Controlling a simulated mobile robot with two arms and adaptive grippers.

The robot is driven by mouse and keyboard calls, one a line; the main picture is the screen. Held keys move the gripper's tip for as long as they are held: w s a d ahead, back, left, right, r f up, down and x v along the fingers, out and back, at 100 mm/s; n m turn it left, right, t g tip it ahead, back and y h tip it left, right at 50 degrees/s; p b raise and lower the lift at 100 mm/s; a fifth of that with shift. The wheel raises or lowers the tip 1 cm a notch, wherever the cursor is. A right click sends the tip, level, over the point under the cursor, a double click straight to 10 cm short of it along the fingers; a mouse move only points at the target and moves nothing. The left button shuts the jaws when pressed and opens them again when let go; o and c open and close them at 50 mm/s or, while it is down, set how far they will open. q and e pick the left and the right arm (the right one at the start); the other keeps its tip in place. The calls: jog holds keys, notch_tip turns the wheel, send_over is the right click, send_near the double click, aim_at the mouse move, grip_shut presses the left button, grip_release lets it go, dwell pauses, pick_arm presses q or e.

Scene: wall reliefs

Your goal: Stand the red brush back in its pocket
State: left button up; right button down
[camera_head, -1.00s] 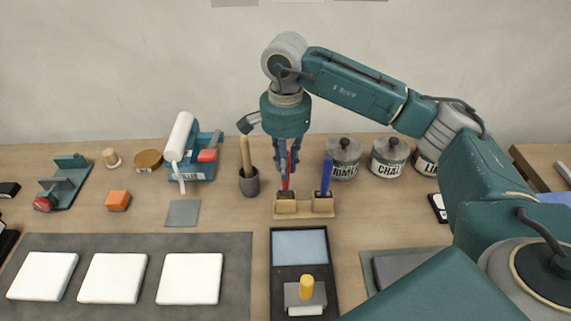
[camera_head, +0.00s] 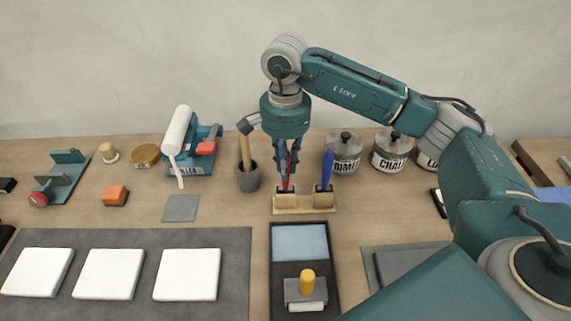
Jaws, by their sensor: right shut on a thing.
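My right gripper (camera_head: 282,158) points down over the bench, shut on the red brush (camera_head: 289,171). The brush is nearly upright, its handle mostly hidden between the fingers. Its dark lower end is at the left pocket of the small wooden holder (camera_head: 304,209). I cannot tell how deep it sits or whether it rests on the pocket's floor. A blue brush (camera_head: 327,170) stands upright in the holder's right pocket, just beside the gripper. My left gripper is not in view.
Labelled jars, including a chalk jar (camera_head: 391,154), stand behind to the right. A black tray (camera_head: 276,264) lies in front of the holder. White tiles (camera_head: 187,275) lie on a grey mat at left.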

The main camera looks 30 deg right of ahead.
jog(key=shift+f, duration=0.2)
jog(key=c, duration=1.1)
grip_release()
jog(key=shift+r, duration=0.1)
jog(key=shift+r+p, duration=2.15)
jog(key=shift+r, duration=1.8)
jog(key=shift+s+f, duration=0.1)
jog(key=shift+f, duration=0.05)
